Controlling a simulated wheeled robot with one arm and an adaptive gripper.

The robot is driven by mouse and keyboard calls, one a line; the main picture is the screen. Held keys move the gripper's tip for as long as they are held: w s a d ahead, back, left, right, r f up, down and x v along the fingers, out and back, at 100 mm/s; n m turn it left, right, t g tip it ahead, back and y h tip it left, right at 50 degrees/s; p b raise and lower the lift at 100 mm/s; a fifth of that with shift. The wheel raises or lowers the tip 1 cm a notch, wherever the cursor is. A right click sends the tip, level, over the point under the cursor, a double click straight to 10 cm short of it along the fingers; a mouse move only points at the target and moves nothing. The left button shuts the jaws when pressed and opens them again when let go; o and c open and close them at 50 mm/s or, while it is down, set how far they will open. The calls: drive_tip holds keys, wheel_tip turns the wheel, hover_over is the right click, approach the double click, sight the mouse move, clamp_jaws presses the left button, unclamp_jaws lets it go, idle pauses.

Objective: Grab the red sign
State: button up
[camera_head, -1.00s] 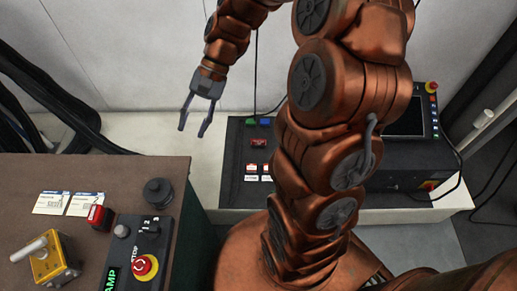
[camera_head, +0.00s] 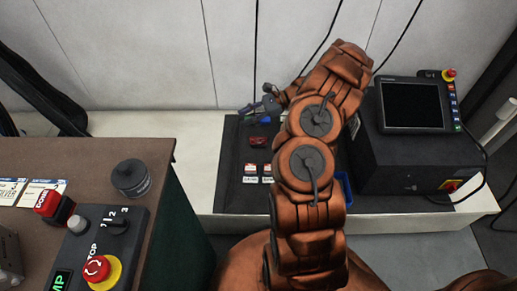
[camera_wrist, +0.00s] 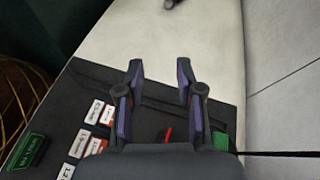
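A small dark red sign (camera_head: 258,141) lies on the black mat (camera_head: 232,165) on the pale ledge. In the wrist view, a thin red piece (camera_wrist: 168,135) shows between the fingers near their base; most of it is hidden by the gripper body, and I cannot tell for sure that it is the same sign. My gripper (camera_head: 254,108) is over the mat's back edge, behind the red sign in the head view. In the wrist view my gripper (camera_wrist: 160,75) is open, with nothing between its fingertips.
Several red-and-white labels (camera_wrist: 97,112) lie beside a green sign (camera_wrist: 27,150). A black monitor unit (camera_head: 415,150) stands right of the mat. The brown table (camera_head: 150,160) at left bears a control box (camera_head: 105,225). A wall closes the back.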

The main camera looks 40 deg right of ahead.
sight(258, 138)
drive_tip(key=s+d+f+m+t+b, duration=0.1)
drive_tip(key=d+f, duration=0.2)
drive_tip(key=f, duration=0.1)
drive_tip(key=s+d+f+m+t+h+b, duration=0.1)
drive_tip(key=d+f+m, duration=0.1)
drive_tip(key=d+f, duration=0.2)
drive_tip(key=s+d+f+m+b, duration=0.1)
drive_tip(key=d+f+m, duration=0.1)
drive_tip(key=f, duration=0.4)
drive_tip(key=shift+s+d+t+h+b, duration=0.3)
drive_tip(key=shift+s+d+t+h, duration=0.1)
drive_tip(key=shift+d, duration=0.35)
drive_tip(key=shift+w+d+f+b+x, duration=0.1)
drive_tip(key=shift+b+x, duration=0.35)
drive_tip(key=shift+x, duration=0.8)
drive_tip(key=shift+w+d+f+b+x, duration=0.15)
drive_tip(key=shift+b+x, duration=0.3)
drive_tip(key=shift+x, duration=0.85)
drive_tip(key=shift+d+b+x, duration=0.1)
drive_tip(key=shift+b+x, duration=0.35)
drive_tip(key=shift+x, duration=0.8)
clamp_jaws()
